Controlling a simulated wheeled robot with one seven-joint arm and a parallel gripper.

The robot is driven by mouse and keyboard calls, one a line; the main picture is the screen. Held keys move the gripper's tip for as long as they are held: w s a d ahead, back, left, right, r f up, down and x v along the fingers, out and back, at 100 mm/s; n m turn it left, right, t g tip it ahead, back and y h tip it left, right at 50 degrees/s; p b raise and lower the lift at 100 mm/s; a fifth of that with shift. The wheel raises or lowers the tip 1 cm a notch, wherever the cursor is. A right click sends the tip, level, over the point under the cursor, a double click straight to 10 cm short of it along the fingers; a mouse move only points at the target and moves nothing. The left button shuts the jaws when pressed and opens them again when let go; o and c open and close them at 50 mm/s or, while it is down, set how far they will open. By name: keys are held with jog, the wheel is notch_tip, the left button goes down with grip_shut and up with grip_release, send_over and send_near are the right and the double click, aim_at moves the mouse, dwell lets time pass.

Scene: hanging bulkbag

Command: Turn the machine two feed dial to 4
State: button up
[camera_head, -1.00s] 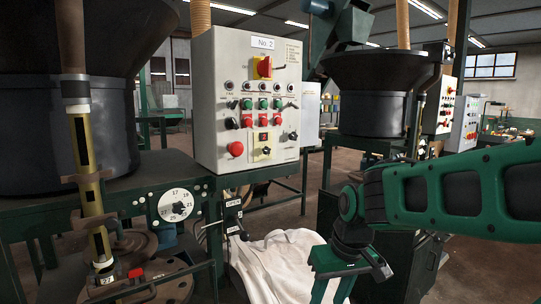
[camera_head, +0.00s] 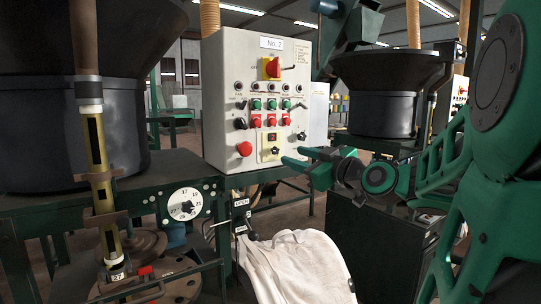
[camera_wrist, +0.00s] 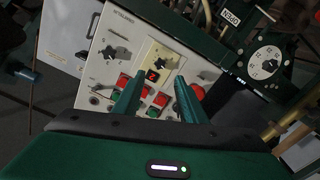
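The machine two control panel (camera_head: 222,110), marked No. 2, is a pale box facing me. Low on it is a yellow plate with a small red-digit display (camera_head: 271,137) and a black star knob (camera_head: 275,151), which seems to be the feed dial. In the wrist view the knob (camera_wrist: 166,59) is above the display (camera_wrist: 153,75); its label and digit cannot be read. My gripper (camera_head: 293,156) is at the panel's lower right, pointing left. Its fingers (camera_wrist: 157,82) are apart and empty, short of the knob.
A second black star knob (camera_wrist: 108,53) sits beside the plate. A red emergency button (camera_head: 244,149) and several red and green buttons are close by. A round numbered dial (camera_head: 184,204) is at lower left. A white bag (camera_head: 295,265) hangs below the panel.

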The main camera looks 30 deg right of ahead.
aim_at(276, 151)
jog(key=w, duration=0.8)
jog(key=shift+w+a, duration=0.1)
jog(key=shift+a, duration=0.1)
jog(key=shift+c, duration=0.7)
grip_shut()
jog(key=shift+d, duration=0.3)
jog(key=shift+a+f, duration=0.1)
jog(key=shift+a, duration=0.1)
